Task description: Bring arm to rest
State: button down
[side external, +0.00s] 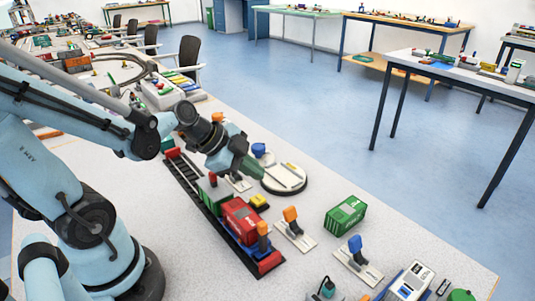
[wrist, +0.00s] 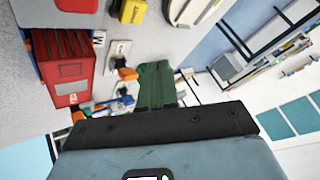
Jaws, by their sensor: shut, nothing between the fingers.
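My arm reaches out over the light grey table (side external: 85,190). My gripper (side external: 257,172) is at its end, above the table near a round white turntable (side external: 284,179). In the wrist view, the green fingers of my gripper (wrist: 156,84) lie side by side with no gap showing. The gripper is shut and empty. No object hangs from it.
A red container (side external: 240,220) stands on a long rail wagon below and in front of my gripper. A green container (side external: 345,214) and small orange (side external: 291,214) and blue (side external: 355,244) levers on white plates stand to the right. Chairs and blue floor lie beyond.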

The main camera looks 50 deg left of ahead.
aim_at(257, 203)
jog(key=s+r+n+y, duration=0.1)
jog(key=n, duration=0.2)
jog(key=s+d+r+n+y, duration=0.1)
jog(key=r+n, duration=0.1)
jog(key=n, duration=0.2)
jog(key=s+d+r+n+y, duration=0.1)
jog(key=n, duration=0.3)
jog(key=shift+s+d+r+g, duration=0.15)
jog(key=shift+s+d+g, duration=0.05)
jog(key=shift+g, duration=0.1)
jog(key=shift+w+a+r+g, duration=0.35)
jog(key=shift+w+r+g, duration=0.25)
jog(key=shift+g, duration=0.6)
jog(key=shift+w+a+r+g, duration=0.35)
jog(key=shift+w+g, duration=0.3)
jog(key=shift+g, duration=0.55)
jog(key=shift+w+a+r+g, duration=0.3)
jog(key=shift+w+r+g, duration=0.3)
jog(key=shift+g, duration=0.6)
jog(key=shift+f, duration=0.1)
notch_tip(257, 203, down, 14)
jog(key=shift+r, duration=0.1)
